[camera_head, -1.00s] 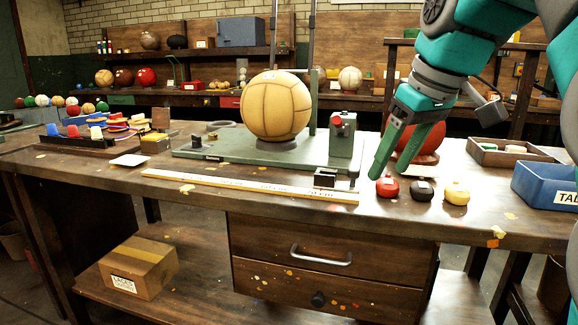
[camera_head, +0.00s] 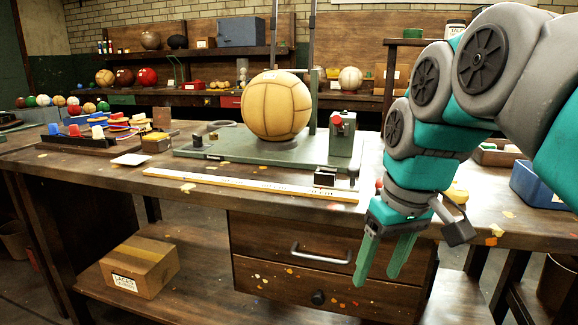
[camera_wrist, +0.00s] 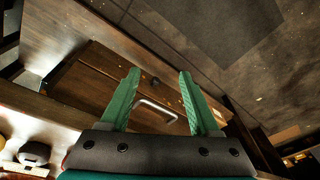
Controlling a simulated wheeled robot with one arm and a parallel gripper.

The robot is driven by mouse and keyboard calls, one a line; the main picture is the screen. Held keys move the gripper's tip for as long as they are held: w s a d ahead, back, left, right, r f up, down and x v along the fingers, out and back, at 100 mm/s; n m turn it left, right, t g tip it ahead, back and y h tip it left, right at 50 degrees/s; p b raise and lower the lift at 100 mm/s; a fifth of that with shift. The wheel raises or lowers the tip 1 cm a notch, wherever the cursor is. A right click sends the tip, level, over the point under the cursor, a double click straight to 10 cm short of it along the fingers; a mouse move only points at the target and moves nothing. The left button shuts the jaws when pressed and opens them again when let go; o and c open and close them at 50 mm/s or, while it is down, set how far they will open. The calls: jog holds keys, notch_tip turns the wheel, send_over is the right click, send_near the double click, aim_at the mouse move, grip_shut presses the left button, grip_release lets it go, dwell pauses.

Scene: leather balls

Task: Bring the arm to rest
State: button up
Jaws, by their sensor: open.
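My gripper (camera_head: 384,262) hangs in front of the bench's front edge in the head view, its green fingers pointing down before the drawers. The fingers are apart with nothing between them. In the wrist view the two green fingers (camera_wrist: 157,98) are spread, and the metal drawer handle (camera_wrist: 155,108) shows behind the gap, apart from them. My arm is folded on the right side of the head view. It hides part of the bench top, including most of the small weights there.
The wooden bench (camera_head: 130,182) carries a tan leather ball (camera_head: 276,106) on a green stand (camera_head: 215,150) and a long ruler (camera_head: 250,184). A blue bin (camera_head: 535,186) stands at right. The drawers (camera_head: 290,284) are shut. A cardboard box (camera_head: 140,266) sits on the lower shelf.

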jog(key=s+d+f+m+g+h, duration=0.1)
jog(key=s+f+m+g, duration=0.2)
jog(key=s+f, duration=1.5)
notch_tip(320, 180, down, 3)
jog(key=shift+s+d+f+m, duration=0.1)
jog(key=shift+s+d+m, duration=0.05)
jog(key=shift+d+m, duration=0.15)
